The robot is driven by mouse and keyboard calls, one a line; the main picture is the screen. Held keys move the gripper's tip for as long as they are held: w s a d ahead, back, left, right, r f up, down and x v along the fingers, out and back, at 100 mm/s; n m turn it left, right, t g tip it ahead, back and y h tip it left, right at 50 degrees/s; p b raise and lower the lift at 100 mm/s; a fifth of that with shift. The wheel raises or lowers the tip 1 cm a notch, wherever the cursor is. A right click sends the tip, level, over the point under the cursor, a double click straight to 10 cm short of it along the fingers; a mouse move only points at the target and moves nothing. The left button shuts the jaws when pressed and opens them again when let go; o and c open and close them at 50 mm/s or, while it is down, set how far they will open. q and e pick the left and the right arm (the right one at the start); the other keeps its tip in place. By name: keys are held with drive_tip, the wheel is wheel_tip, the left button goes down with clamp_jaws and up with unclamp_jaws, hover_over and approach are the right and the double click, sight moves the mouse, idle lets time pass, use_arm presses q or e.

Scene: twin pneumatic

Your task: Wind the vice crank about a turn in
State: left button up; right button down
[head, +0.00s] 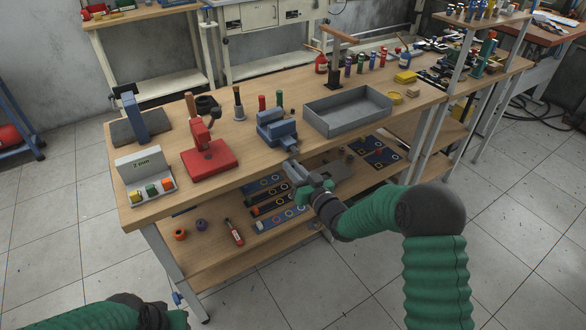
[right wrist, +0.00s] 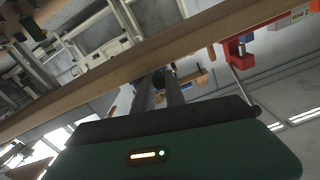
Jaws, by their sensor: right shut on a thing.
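The blue vice (head: 277,132) stands on the wooden bench near its front edge. My right gripper (head: 294,168) is just off that edge, in front of the vice, with its fingers pointing at the vice's front. It is shut on the vice crank, which is mostly hidden by the fingers. In the right wrist view the two dark fingers (right wrist: 160,88) reach towards the bench edge, and a small dark part shows at their tips. The crank's angle cannot be made out. Only part of my left arm shows at the bottom left of the head view; its gripper is out of sight.
A red press (head: 208,158) stands left of the vice, and a grey tray (head: 348,110) to the right. A label stand with coloured knobs (head: 146,178) is at the front left corner. A lower shelf (head: 215,258) with several parts lies under the bench top.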

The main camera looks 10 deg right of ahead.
idle(0.4)
drive_tip(key=c, duration=1.4)
unclamp_jaws()
drive_tip(key=p+v, duration=0.1)
drive_tip(key=v, duration=1.5)
drive_tip(key=shift+s+d+p, duration=0.15)
drive_tip(key=shift+s+p, duration=0.25)
drive_tip(key=shift+f, duration=0.1)
